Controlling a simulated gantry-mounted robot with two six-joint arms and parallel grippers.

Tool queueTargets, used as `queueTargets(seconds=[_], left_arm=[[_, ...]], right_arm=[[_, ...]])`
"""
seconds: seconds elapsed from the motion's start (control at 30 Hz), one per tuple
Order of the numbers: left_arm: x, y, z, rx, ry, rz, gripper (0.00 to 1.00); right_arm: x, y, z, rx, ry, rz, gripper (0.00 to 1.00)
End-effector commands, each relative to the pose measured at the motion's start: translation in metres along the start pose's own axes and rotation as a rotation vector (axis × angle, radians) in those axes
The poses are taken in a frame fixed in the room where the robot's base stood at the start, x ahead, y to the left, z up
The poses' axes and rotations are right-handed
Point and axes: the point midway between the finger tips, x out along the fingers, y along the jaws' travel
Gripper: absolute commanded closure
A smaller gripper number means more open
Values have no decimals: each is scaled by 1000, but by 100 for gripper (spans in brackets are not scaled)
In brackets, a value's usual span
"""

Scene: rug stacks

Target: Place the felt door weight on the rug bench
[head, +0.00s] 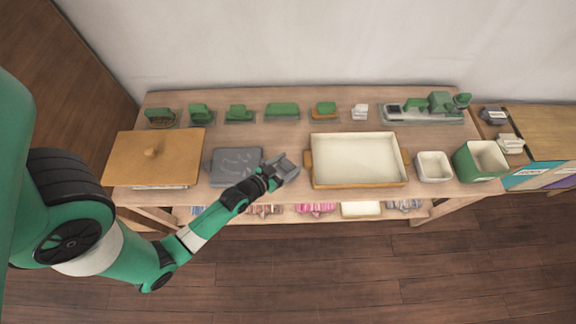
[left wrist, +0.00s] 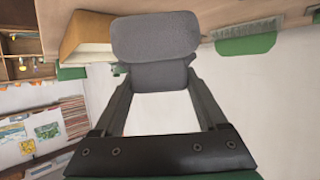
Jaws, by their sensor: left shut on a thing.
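The grey felt door weight (head: 287,166) is a soft-looking block between the jaws of my left gripper (head: 272,174) in the head view. In the left wrist view the felt door weight (left wrist: 155,38) shows as a rounded grey pad with a narrower grey part between the two fingers. My left gripper (left wrist: 158,85) is shut on that part. The wooden rug bench (head: 260,101) lies under it, and I cannot tell whether the weight touches the top. My right gripper is not in view.
A grey patterned slab (head: 236,165) lies left of the gripper, and a cream tray (head: 356,158) stands close on its right. A wooden lid (head: 160,160), a small white bin (head: 433,165) and a green bin (head: 480,160) stand farther out. Several small green items (head: 282,109) line the back.

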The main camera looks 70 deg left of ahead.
Motion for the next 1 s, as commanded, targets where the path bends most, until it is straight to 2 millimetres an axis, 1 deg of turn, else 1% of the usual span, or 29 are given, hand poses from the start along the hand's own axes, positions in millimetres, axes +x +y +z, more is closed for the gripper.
queueTargets(seconds=[0.07, 0.17, 0.3, 0.37, 0.67, 0.7, 0.77, 0.8, 0.83, 1.0], left_arm=[[1, 0, -3, 0, 8, 0, 100], [7, -3, 2, -1, 8, -1, 100], [16, -2, 24, -1, 5, 2, 100], [18, -2, 28, 1, 7, 1, 100], [18, -2, 29, 0, 6, 1, 100], [18, -2, 32, 0, -2, 2, 22], [18, -2, 32, 0, -2, 2, 11], [18, -2, 32, 0, -1, 2, 4], [18, -2, 32, 0, -1, 2, 0], [18, -2, 32, 0, -1, 2, 0]], right_arm=[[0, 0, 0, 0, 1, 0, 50], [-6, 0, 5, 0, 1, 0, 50], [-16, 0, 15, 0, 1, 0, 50], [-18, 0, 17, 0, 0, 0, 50], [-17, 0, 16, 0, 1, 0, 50], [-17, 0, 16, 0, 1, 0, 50], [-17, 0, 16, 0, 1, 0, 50], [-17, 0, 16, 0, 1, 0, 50], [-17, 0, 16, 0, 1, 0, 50], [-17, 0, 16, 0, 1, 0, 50]])
